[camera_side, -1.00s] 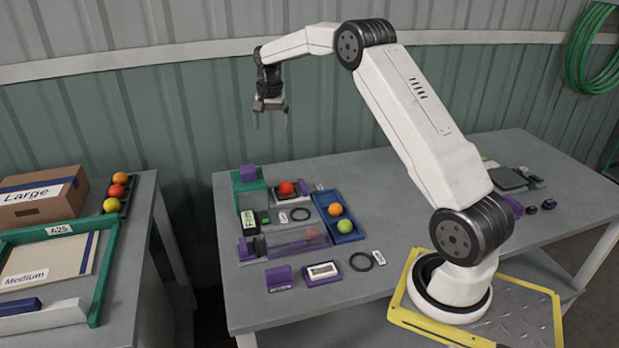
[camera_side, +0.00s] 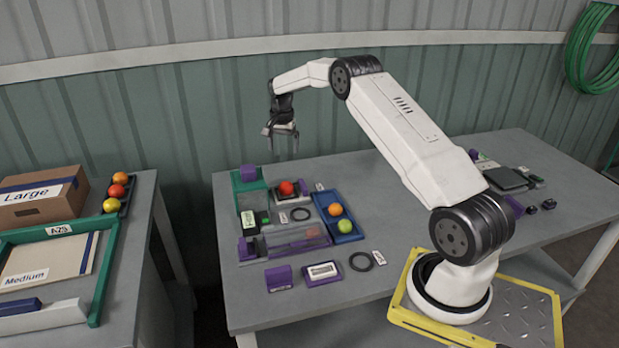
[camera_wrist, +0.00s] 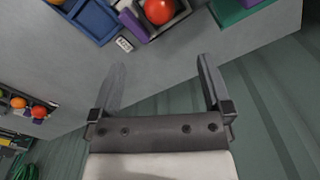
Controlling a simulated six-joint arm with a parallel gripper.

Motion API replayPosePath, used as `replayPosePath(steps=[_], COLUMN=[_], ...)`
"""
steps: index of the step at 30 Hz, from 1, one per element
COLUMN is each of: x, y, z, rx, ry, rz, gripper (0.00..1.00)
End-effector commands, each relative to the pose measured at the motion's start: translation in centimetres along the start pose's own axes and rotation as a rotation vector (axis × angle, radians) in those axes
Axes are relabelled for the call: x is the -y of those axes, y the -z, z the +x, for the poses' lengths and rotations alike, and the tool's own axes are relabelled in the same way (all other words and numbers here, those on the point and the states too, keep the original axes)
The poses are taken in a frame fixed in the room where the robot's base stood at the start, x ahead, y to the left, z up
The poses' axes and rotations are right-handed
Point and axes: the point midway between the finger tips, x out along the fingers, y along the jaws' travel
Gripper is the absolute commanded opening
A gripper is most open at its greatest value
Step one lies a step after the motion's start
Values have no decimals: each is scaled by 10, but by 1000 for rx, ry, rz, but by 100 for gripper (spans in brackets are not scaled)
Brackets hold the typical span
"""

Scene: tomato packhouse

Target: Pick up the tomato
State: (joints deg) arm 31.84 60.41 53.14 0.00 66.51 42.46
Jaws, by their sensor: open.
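A red tomato (camera_side: 286,188) sits in a small dark holder (camera_side: 277,196) toward the back of the table, beside a purple block. It also shows at the top of the wrist view (camera_wrist: 159,10). A blue tray (camera_side: 349,237) to its right holds an orange tomato (camera_side: 335,210) and a green tomato (camera_side: 345,226). My gripper (camera_side: 283,149) is open and empty, pointing down above and behind the red tomato, clear of it. In the wrist view its two fingers (camera_wrist: 160,85) stand wide apart with the table edge and wall between them.
A green stand with a purple block (camera_side: 248,173) is left of the red tomato. A clear channel (camera_side: 298,240) lies in front. A black ring (camera_side: 361,261) lies at the front. The side table holds a rack with several tomatoes (camera_side: 118,191). The corrugated wall is close behind.

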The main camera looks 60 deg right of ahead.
Motion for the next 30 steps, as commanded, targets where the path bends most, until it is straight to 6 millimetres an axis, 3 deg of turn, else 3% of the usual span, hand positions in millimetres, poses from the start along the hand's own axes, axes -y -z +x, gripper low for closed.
replayPosePath(steps=[4,9,30], x=[0,0,0], y=[-1,0,0], z=[37,66,99], rx=[3,0,-1], ry=[-3,0,1], rz=[0,0,-1], gripper=[100,100,100])
